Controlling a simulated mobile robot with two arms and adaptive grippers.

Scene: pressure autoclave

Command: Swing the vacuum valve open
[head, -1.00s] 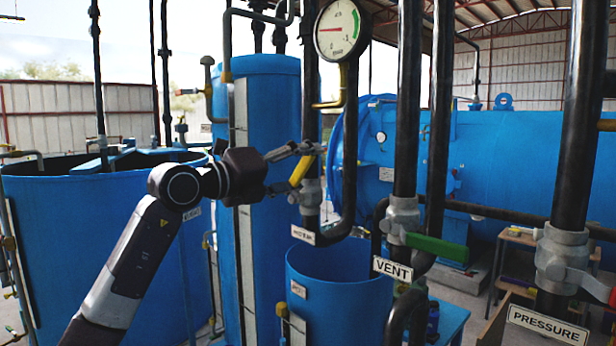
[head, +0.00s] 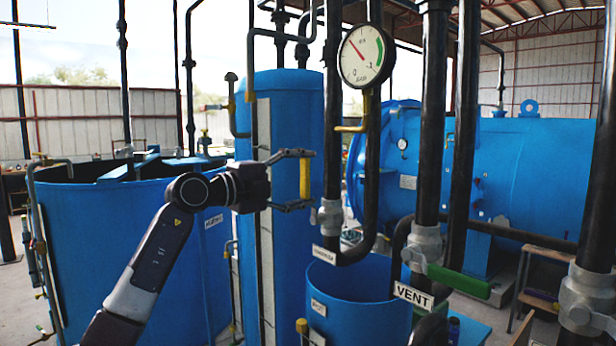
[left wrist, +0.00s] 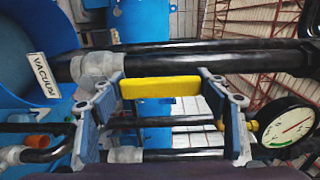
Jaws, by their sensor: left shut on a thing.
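The vacuum valve (head: 328,216) is a grey body on a black vertical pipe, with a white label (head: 324,254) below it that reads VACUUM in the left wrist view (left wrist: 42,76). Its yellow handle (head: 305,179) stands upright, roughly parallel to the pipe and just left of it. My left gripper (head: 302,179) is shut on the yellow handle, with one finger at its top end and one at its bottom end. In the left wrist view the yellow handle (left wrist: 160,88) spans between the two fingertips. My right gripper is not in view.
A round gauge (head: 366,55) hangs above the valve. The VENT valve (head: 424,246) with a green handle (head: 459,281) is to the right. A blue column (head: 287,125) stands behind my gripper, and a small blue open tank (head: 355,305) is below.

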